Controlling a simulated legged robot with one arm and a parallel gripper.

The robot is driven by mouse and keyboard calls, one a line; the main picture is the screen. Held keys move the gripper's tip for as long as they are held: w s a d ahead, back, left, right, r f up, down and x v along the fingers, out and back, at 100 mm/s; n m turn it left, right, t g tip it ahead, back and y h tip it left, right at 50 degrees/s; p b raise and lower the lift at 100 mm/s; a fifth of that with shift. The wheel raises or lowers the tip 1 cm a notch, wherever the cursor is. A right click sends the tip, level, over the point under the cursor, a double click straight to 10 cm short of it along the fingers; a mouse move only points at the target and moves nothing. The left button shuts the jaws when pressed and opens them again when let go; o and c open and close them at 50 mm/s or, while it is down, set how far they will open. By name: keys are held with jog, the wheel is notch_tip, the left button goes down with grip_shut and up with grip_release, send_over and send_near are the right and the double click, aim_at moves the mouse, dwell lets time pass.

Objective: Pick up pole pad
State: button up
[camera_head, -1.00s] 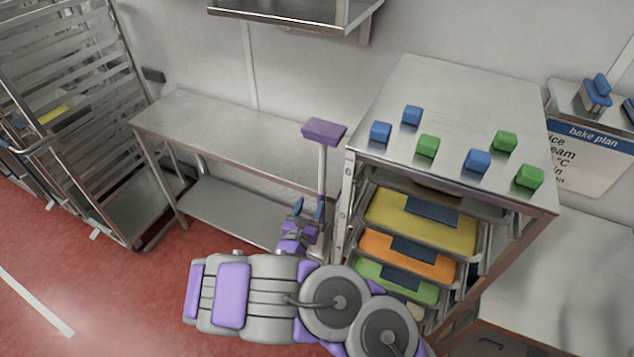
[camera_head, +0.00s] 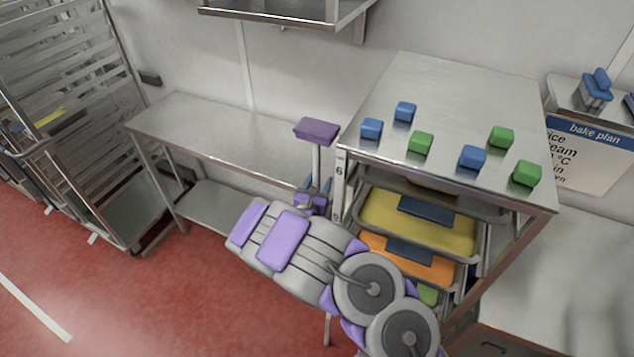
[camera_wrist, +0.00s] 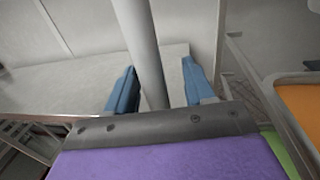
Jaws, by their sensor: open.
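The pole pad has a purple block (camera_head: 316,130) on top of a thin grey pole (camera_head: 316,160). It stands upright between the low steel table and the tray rack. My gripper (camera_head: 314,184) is at the pole below the purple block, with blue fingers. In the wrist view the pole (camera_wrist: 142,40) comes down between the two open fingers of my gripper (camera_wrist: 160,75), nearer the left one. Whether a finger touches the pole cannot be told. My wrist hides the pole's lower end.
The tray rack (camera_head: 343,200) is close on the right, with yellow (camera_head: 400,222) and orange (camera_head: 437,268) trays and several blue and green blocks on top. The low steel table (camera_head: 215,125) is behind. A tall rack (camera_head: 75,75) stands left. Red floor (camera_head: 110,290) is open at front left.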

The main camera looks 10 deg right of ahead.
jog(key=shift+a, duration=0.8)
jog(key=c, duration=0.6)
jog(key=shift+d, duration=0.3)
jog(key=shift+c, duration=1.4)
jog(key=shift+d, duration=0.4)
grip_shut()
jog(key=shift+a, duration=0.2)
